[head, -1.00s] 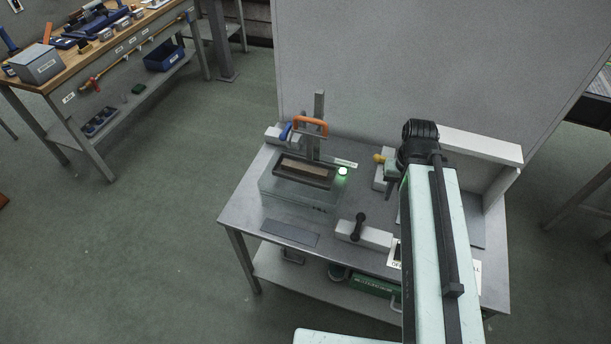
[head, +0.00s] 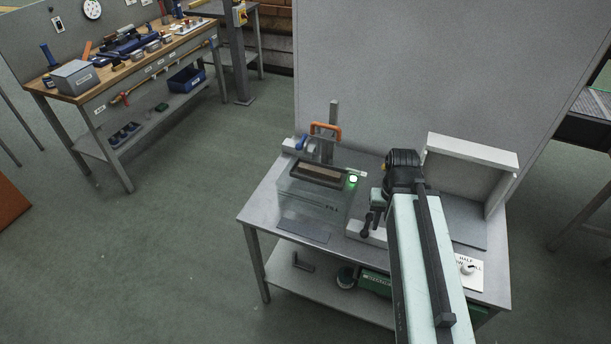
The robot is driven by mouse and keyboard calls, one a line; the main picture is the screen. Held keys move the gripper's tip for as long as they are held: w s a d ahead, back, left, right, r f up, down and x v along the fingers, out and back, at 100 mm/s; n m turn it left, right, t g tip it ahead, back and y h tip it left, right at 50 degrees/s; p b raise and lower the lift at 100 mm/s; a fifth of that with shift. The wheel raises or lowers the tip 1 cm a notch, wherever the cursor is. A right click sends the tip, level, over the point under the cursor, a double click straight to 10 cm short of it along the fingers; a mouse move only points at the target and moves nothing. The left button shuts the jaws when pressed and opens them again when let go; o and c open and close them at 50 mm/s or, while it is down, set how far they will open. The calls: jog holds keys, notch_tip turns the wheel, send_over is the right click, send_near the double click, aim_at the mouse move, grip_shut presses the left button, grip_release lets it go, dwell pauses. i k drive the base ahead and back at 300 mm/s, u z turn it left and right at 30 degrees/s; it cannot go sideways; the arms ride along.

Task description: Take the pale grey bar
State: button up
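My arm reaches in from the bottom of the head view to a black joint above the right half of a grey metal table (head: 272,204). My gripper (head: 376,205) seems to be just left of that joint, small and partly hidden by it; its fingers cannot be made out. Below it is a pale grey block (head: 357,231) with a black handle, partly covered by my arm. I cannot tell whether this block is the pale grey bar. An upright grey post (head: 334,116) stands at the table's back.
A clear box (head: 303,207) with a dark tray and brown piece on top stands on the left of the table, by a green light (head: 353,179). An orange handle (head: 326,127) is behind it. A white guard (head: 472,152) stands at right. Open floor lies left.

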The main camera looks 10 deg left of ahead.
aim_at(326, 174)
jog(key=u, duration=3.05)
jog(key=k, duration=1.1)
jog(key=z, duration=0.65)
jog(key=i, duration=1.05)
jog(key=u, duration=0.05)
